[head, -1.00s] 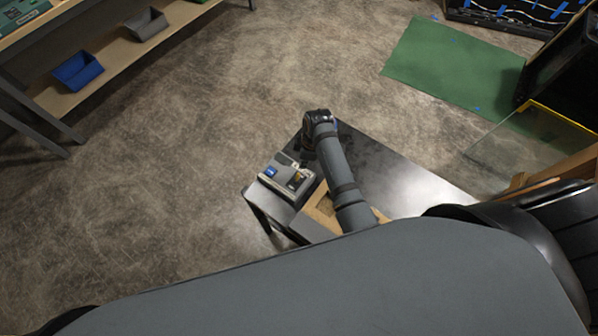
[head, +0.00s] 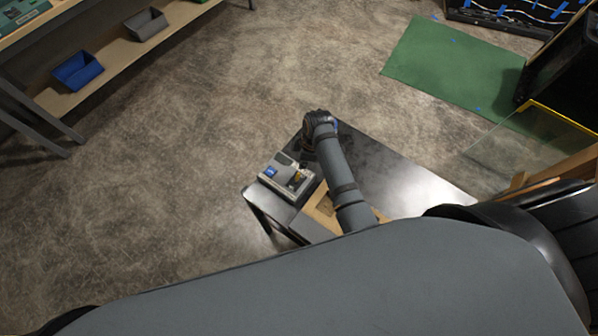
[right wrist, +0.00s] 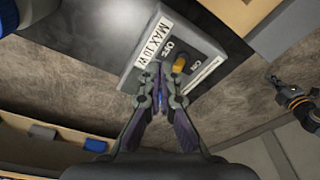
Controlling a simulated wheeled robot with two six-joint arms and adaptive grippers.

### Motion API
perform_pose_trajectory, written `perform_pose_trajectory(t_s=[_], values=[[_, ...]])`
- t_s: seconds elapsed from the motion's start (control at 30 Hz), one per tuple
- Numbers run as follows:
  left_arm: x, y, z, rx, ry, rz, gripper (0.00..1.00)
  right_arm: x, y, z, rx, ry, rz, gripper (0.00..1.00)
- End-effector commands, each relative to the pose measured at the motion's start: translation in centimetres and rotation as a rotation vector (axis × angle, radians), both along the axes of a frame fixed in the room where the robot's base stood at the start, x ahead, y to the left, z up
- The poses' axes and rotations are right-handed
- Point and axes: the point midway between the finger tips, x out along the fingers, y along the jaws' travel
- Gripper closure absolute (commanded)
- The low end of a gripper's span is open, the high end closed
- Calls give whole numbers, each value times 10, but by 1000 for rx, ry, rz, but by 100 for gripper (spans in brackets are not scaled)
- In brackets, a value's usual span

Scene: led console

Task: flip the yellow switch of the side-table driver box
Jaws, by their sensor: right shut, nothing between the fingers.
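The driver box (head: 277,180) is a grey box with a blue patch, on the left end of the black side table. In the right wrist view the box (right wrist: 143,65) shows labels reading "MAX 10 W", "OFF" and "ON". Its yellow switch (right wrist: 179,66) stands beside the OFF and ON marks. My right gripper (right wrist: 167,78) is shut and empty, its tips close to the yellow switch in that view; I cannot tell whether they touch it. In the head view my right wrist is beyond the box and hides most of the gripper.
The black side table (head: 385,165) also bears a wooden tray (head: 321,209) near the box. A glass panel with a yellow edge (head: 525,150) stands to the right. A shelf with a blue bin (head: 78,71) and a grey bin (head: 146,23) is at upper left.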

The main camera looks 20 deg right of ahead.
Motion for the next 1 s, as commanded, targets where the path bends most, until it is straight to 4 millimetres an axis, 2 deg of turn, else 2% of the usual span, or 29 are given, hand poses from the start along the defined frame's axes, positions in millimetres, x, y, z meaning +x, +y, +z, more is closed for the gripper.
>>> perform_pose_trajectory(t_s=[0.73, 1.0], values=[[0, 0, -5, 0, 1, 0, 100, 0, 0, -23, 0, -1, 0, 100], [0, 0, -5, 0, 0, 0, 100, 0, 0, -25, 0, -1, 0, 100]])
